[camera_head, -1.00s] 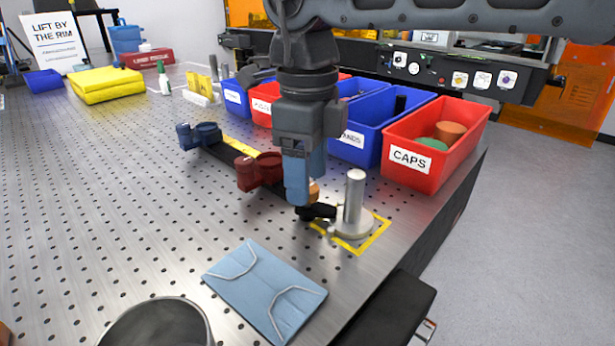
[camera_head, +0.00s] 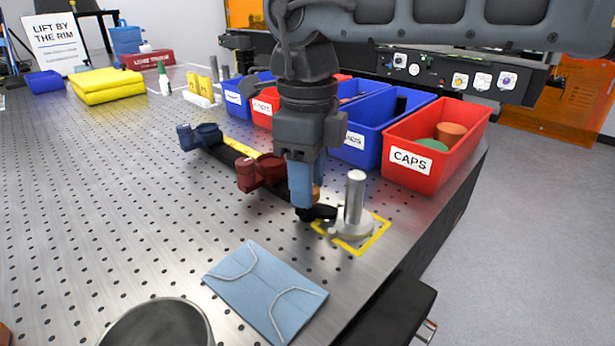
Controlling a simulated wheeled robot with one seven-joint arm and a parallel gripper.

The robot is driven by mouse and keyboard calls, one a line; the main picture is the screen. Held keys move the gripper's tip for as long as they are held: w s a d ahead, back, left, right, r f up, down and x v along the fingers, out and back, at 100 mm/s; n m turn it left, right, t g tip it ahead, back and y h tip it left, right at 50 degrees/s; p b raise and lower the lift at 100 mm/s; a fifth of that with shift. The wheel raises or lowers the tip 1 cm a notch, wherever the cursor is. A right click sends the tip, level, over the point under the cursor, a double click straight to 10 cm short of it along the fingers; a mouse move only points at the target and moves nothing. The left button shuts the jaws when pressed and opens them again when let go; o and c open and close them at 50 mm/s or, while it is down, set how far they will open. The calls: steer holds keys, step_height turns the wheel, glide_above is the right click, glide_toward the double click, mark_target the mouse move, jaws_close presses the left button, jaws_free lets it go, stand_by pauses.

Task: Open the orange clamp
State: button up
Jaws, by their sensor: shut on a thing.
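My gripper (camera_head: 304,200) points down near the right end of a black rail on the perforated table. It is shut on the orange clamp (camera_head: 317,192), of which only a small orange sliver shows at the right of the fingers. The rest of the clamp is hidden behind the fingers. A black part (camera_head: 320,212) sticks out at the fingertips toward a metal post (camera_head: 355,200). I cannot tell whether the clamp is open or closed.
A dark red clamp (camera_head: 262,173) and a blue clamp (camera_head: 200,136) sit farther left along the rail. The post stands in a yellow taped square (camera_head: 378,240). A red CAPS bin (camera_head: 440,150) and blue bins (camera_head: 365,145) stand behind.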

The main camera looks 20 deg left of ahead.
steer(key=shift+n, duration=0.3)
steer(key=n+p, duration=0.1)
steer(key=n, duration=0.2)
steer(key=shift+r, duration=0.1)
steer(key=n+p, duration=0.1)
steer(key=n, duration=0.3)
steer(key=shift+n, duration=0.4)
steer(key=n+p, duration=0.1)
steer(key=n, duration=0.3)
steer(key=shift+n, duration=2.5)
steer(key=o, duration=1)
steer(key=shift+o, duration=0.2)
